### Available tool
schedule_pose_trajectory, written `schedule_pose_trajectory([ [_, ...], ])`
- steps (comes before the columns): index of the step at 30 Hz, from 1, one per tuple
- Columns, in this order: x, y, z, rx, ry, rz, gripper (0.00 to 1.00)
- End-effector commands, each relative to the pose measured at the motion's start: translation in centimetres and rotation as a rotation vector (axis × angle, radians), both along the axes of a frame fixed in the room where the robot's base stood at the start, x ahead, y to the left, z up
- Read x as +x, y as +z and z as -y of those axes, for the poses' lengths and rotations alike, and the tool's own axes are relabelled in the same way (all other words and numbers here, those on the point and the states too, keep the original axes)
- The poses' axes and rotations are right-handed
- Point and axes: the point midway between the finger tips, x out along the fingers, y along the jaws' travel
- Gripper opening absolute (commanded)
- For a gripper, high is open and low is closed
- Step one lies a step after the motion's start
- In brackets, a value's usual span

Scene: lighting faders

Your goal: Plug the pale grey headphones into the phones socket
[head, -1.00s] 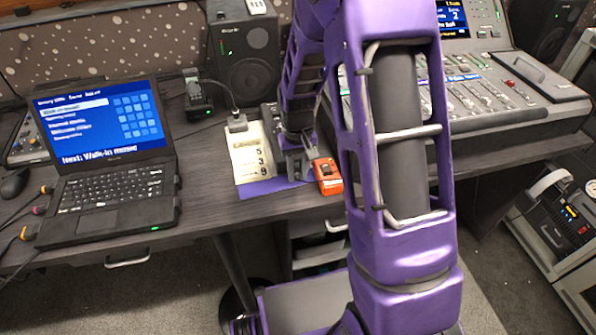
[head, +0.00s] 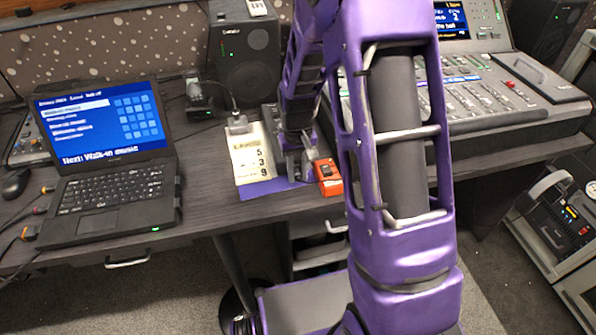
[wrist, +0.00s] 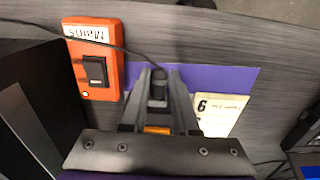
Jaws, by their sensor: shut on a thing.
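My gripper (wrist: 158,84) is shut on a dark cylindrical plug-like piece (wrist: 158,92). A thin black cable runs from near its tip toward the upper left of the wrist view. A small orange piece (wrist: 157,130) shows deeper between the fingers. In the head view my gripper (head: 292,172) points down over the purple mat (head: 272,189) on the desk, partly hidden by my arm. A pale grey arch with a dark pad (head: 548,183), perhaps the headphones, shows at the rack on the right. I cannot pick out the phones socket.
An orange switch box marked Mains (wrist: 97,60) is close beside my gripper. A numbered paper card (head: 253,150) lies on the other side. The laptop (head: 110,160) is at left, a speaker (head: 245,55) behind, and the mixing desk (head: 480,90) at right.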

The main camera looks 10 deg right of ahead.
Motion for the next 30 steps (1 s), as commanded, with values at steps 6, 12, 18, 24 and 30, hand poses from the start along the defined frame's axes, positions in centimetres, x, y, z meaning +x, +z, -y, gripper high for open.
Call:
schedule_pose_trajectory([
  [6, 0.4, 0.1, 0.0, 0.0, 0.0, 0.012, 0.0],
  [12, 0.5, 0.1, 0.0, 0.0, 0.0, 0.016, 0.39],
  [18, 0.4, 0.1, 0.0, 0.0, 0.0, 0.011, 0.63],
  [24, 0.3, 0.1, 0.0, 0.0, 0.0, 0.008, 0.63],
  [30, 0.3, 1.7, 0.0, 0.0, 0.0, 0.01, 0.63],
])
